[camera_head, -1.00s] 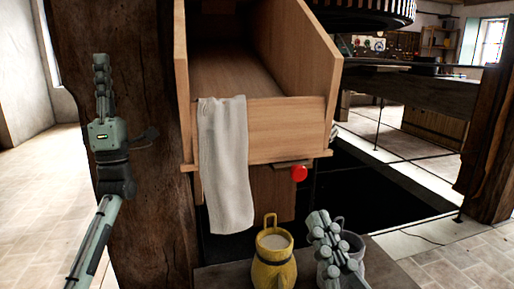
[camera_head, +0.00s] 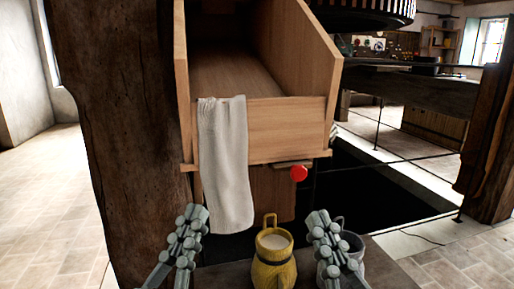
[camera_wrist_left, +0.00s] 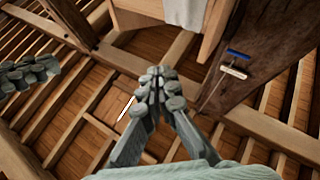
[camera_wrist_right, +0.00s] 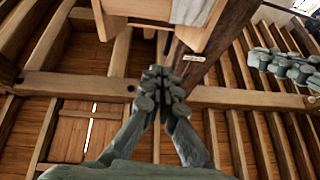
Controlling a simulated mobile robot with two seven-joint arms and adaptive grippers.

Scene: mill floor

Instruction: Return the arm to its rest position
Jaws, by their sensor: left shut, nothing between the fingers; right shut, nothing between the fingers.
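My left gripper (camera_head: 200,215) is low in the head view, left of the yellow jug, pointing up. Its fingers are closed together and empty in the left wrist view (camera_wrist_left: 158,78). My right gripper (camera_head: 318,222) is low in the head view, right of the yellow jug, partly in front of a grey metal jug. Its fingers are closed and empty in the right wrist view (camera_wrist_right: 160,78). Both wrist views look up at the ceiling beams. Each wrist view also shows the other gripper at its side edge.
A yellow jug (camera_head: 274,270) and a grey jug (camera_head: 352,248) stand on a low surface (camera_head: 392,270) between and beside my grippers. A thick wooden post (camera_head: 125,130) stands left.

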